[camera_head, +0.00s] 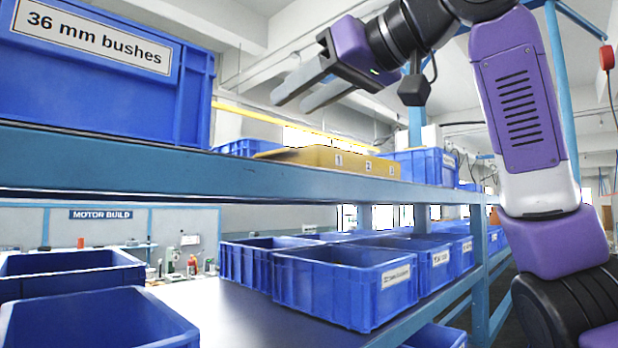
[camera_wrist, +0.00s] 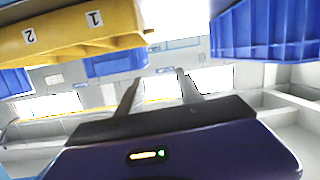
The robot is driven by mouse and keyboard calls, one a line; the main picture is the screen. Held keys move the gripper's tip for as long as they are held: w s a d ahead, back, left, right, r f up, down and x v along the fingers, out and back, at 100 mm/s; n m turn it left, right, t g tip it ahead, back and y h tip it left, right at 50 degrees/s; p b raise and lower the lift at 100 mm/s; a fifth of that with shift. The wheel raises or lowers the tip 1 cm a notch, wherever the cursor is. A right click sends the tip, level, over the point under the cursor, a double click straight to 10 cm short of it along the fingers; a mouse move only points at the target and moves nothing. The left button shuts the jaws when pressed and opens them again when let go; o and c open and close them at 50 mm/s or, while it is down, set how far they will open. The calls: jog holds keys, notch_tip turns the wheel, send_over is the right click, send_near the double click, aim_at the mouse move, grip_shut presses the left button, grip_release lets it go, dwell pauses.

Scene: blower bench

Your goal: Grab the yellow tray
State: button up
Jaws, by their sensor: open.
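The yellow tray (camera_head: 325,158) sits on the upper blue shelf in the head view, between blue bins. Its front face carries small white number labels. In the wrist view the yellow tray (camera_wrist: 75,30) shows at the upper left, with labels 1 and 2 visible. My gripper (camera_head: 290,98) is open and empty, in the air above the shelf, higher than the tray and a little to its left in the head view. In the wrist view its two fingers (camera_wrist: 160,85) point between the tray and a blue bin, touching neither. The inside of the tray is hidden.
A large blue bin labelled "36 mm bushes" (camera_head: 110,75) stands left on the upper shelf (camera_head: 200,172). Another blue bin (camera_head: 425,165) stands right of the tray. Several blue bins, including one in front (camera_head: 345,285), fill the lower shelf. A gap lies between the large bin and the tray.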

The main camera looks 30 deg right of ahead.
aim_at(276, 152)
jog(key=shift+m+g+h, duration=0.5)
jog(key=shift+g+h, duration=0.1)
jog(key=shift+g, duration=0.2)
jog(key=f, duration=0.2)
jog(key=d+f, duration=0.1)
jog(key=f, duration=0.1)
jog(key=shift+s+d, duration=0.1)
jog(key=shift+d, duration=0.05)
jog(key=shift+w+f, duration=0.15)
jog(key=shift+w, duration=0.05)
jog(key=p+x, duration=0.1)
jog(key=x, duration=0.1)
jog(key=p+x, duration=0.1)
jog(key=x, duration=0.2)
jog(key=p+x, duration=0.1)
jog(key=x, duration=0.1)
jog(key=shift+a+f, duration=0.2)
jog(key=shift+a, duration=0.2)
grip_shut()
